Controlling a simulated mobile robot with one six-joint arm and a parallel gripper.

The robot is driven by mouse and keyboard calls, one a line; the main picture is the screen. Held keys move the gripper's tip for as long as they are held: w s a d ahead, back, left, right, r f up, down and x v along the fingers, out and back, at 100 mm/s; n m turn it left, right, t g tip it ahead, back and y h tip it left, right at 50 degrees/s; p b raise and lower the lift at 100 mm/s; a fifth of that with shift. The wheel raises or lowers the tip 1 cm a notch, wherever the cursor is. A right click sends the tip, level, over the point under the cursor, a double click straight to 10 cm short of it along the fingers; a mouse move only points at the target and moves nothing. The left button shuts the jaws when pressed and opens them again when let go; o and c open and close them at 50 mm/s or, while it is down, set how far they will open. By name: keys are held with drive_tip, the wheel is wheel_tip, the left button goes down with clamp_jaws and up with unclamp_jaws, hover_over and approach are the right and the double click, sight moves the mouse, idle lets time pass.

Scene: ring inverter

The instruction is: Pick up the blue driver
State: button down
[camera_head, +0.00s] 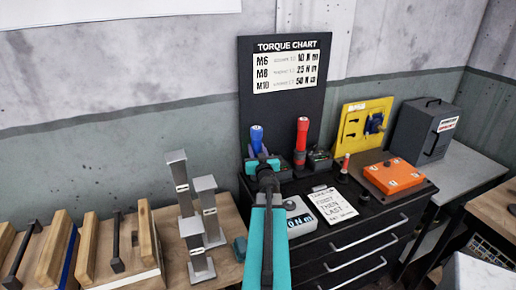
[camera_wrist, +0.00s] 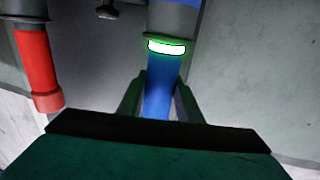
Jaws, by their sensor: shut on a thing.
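The blue driver (camera_head: 257,137) stands upright in front of the torque chart in the head view. Its blue handle (camera_wrist: 158,98) also shows in the wrist view, with a lit green-white band (camera_wrist: 167,47) at its collar. My gripper (camera_head: 263,163) is at the driver, at the end of my teal arm. In the wrist view the two fingers of my gripper (camera_wrist: 160,88) stand on either side of the blue handle, shut on it. My gripper and arm hide the driver's lower part in the head view, so I cannot tell whether it still rests in its holder.
A red driver (camera_head: 301,134) stands close to the right, also in the wrist view (camera_wrist: 36,66). The torque chart board (camera_head: 284,105) is behind. A note card (camera_head: 332,205) and an orange box (camera_head: 394,177) lie on the dark cabinet. Grey posts (camera_head: 206,207) stand left.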

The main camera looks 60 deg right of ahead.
drive_tip(key=shift+r, duration=0.2)
wheel_tip(320, 180, up, 18)
drive_tip(key=p, duration=0.8)
hover_over(256, 128)
drive_tip(key=shift+d+f, duration=0.2)
idle(0.5)
